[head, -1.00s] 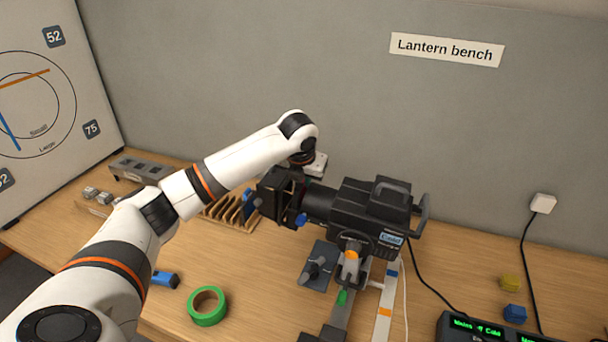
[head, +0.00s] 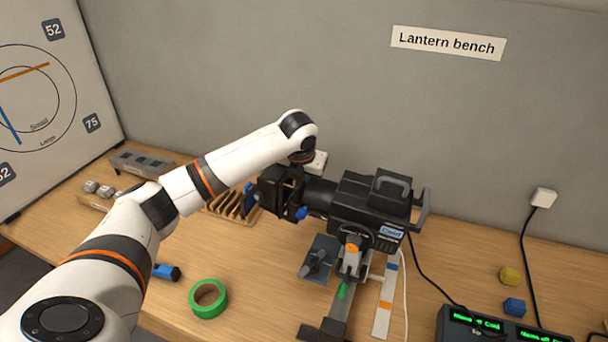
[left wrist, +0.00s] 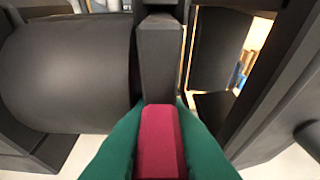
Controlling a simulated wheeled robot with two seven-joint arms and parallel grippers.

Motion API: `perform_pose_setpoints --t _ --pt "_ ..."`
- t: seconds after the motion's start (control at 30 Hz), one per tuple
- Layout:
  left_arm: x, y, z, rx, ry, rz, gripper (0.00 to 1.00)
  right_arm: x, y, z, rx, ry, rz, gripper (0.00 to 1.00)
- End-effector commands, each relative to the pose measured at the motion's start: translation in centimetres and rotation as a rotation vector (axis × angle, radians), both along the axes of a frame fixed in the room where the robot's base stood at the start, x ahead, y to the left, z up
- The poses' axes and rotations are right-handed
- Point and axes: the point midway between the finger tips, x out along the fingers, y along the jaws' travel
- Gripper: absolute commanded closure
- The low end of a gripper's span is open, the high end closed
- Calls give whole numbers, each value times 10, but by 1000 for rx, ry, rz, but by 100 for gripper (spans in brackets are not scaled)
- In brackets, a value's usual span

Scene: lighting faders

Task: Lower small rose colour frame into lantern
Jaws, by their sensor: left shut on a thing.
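The black lantern (head: 367,208) stands on the bench with its dark front box (head: 280,190) towards the left. My left gripper comes down over that front from above; its fingers are hidden in the head view. In the left wrist view its green fingers (left wrist: 158,140) are shut on a rose-red piece (left wrist: 160,145), part of the small rose colour frame. A dark upright bar (left wrist: 158,60) lies just beyond it. The lantern's round barrel (left wrist: 65,75) is to the left and dark flaps (left wrist: 222,45) to the right. How deep the frame sits cannot be told. My right gripper is not in view.
A wooden rack (head: 232,205) stands behind and left of the lantern. Green tape (head: 208,299), a blue-and-black item (head: 166,272) and a grey holder (head: 318,258) lie in front. A display unit (head: 490,325) is at the right front. Bench left of the tape is mostly clear.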

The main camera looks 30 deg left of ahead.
Motion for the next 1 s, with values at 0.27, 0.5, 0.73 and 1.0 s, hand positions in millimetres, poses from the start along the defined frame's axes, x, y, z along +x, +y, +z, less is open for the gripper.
perform_pose_setpoints --t 0.27,0.5,0.73,1.0 --pt "0 0 -1 0 2 1 82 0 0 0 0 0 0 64" --pt "0 -1 -2 -1 3 -2 61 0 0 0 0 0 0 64" --pt "-1 -2 -3 -2 5 -4 67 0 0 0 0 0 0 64" --pt "0 -3 10 -3 2 -5 67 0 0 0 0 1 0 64"
